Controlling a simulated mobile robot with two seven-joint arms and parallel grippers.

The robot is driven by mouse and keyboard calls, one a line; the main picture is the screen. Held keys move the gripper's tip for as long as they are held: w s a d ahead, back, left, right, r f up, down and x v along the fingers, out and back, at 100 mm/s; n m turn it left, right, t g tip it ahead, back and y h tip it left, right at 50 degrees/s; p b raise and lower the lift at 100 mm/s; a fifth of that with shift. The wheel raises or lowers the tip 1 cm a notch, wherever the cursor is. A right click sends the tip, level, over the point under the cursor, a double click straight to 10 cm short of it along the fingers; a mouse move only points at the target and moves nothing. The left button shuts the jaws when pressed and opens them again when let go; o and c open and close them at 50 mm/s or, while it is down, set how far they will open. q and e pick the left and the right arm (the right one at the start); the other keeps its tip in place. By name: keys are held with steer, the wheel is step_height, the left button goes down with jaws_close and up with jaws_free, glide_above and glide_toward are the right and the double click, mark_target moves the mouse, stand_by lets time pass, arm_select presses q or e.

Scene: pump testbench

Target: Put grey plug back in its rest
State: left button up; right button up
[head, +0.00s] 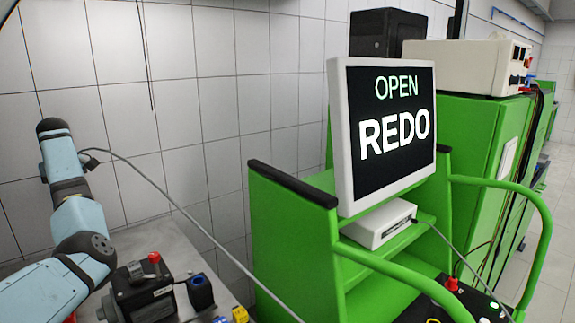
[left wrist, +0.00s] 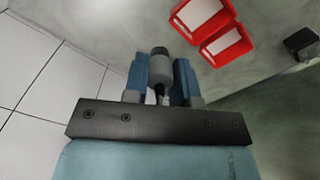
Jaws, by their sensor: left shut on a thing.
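In the left wrist view my left gripper (left wrist: 161,62) is shut on the grey plug (left wrist: 158,68), a grey cylinder with a dark end between the two blue fingers. In the head view my left arm reaches up at the left, in front of the tiled wall. The fingers and plug cannot be made out clearly there. A thin grey cable (head: 172,200) runs from near my left wrist down to the right, past the green bench. I cannot pick out the plug's rest. My right gripper is not in view.
A black pump unit (head: 146,296) with a red cap stands on the table below my left arm. A green bench (head: 293,235) carries a screen (head: 392,130) reading "OPEN REDO". Two red bins (left wrist: 226,45) and a dark block (left wrist: 300,41) show in the left wrist view.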

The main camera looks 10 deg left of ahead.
arm_select(q)
steer(key=w+d+f+m, duration=0.4)
steer(key=w+d+f, duration=0.5)
steer(key=f, duration=0.4)
steer(key=d+r+m, duration=0.3)
steer(key=d, duration=0.9)
steer(key=d+r+m, duration=0.3)
steer(key=d, duration=0.9)
steer(key=s+d+f+m, duration=0.3)
steer(key=s+d+f, duration=0.1)
steer(key=s+d, duration=0.3)
steer(key=s+d+f+m, duration=0.4)
steer(key=s+d+f, duration=0.1)
steer(key=s+d, duration=0.25)
arm_select(e)
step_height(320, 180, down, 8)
steer(key=b, duration=0.7)
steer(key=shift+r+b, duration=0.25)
steer(key=shift+b, duration=0.05)
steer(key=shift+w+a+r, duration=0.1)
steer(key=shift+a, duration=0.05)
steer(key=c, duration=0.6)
arm_select(q)
step_height(320, 180, down, 8)
steer(key=shift+s+d, duration=0.2)
steer(key=shift+d, duration=0.25)
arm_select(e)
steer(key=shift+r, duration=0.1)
